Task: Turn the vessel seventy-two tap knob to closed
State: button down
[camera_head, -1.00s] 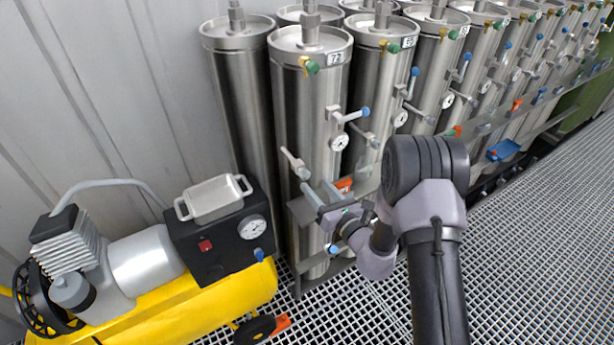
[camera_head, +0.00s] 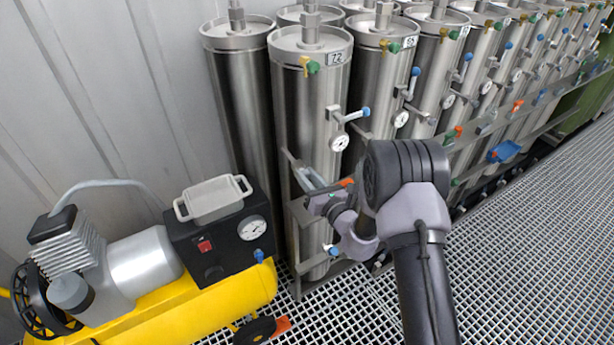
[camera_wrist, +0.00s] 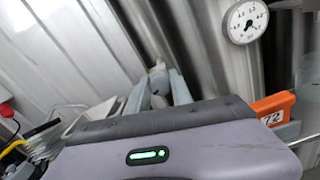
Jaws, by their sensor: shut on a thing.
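Vessel seventy-two (camera_head: 306,110) is the tall steel cylinder with the 72 label (camera_head: 335,58), upright in the front row. A small pale grey tap knob (camera_wrist: 157,72) sticks out low on its side. My gripper (camera_wrist: 160,84) is shut on this knob, with one finger on each side of it in the wrist view. In the head view my gripper (camera_head: 307,175) reaches the vessel's lower front from the right, and my fingers and wrist hide most of the knob. An orange handle (camera_wrist: 273,104) beside a 72 tag sits right of my gripper.
A green-handled tap (camera_head: 311,67) is near the vessel's top. A yellow compressor (camera_head: 215,300) stands at left. More vessels line the right; the grating floor (camera_head: 530,270) is clear.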

jog(key=m+p, duration=0.3)
jog(key=m, duration=0.2)
jog(key=shift+r+m, duration=0.1)
jog(key=shift+m, duration=0.3)
jog(key=m+p, duration=0.2)
jog(key=m, duration=0.3)
jog(key=m+p, duration=0.1)
jog(key=m, duration=0.5)
jog(key=shift+d+p, duration=0.1)
jog(key=shift+p, duration=0.3)
jog(key=m, duration=0.3)
jog(key=m+p, duration=0.1)
jog(key=shift+f+m, duration=0.25)
jog(key=shift+m, duration=0.45)
jog(key=c, duration=1.1)
grip_release()
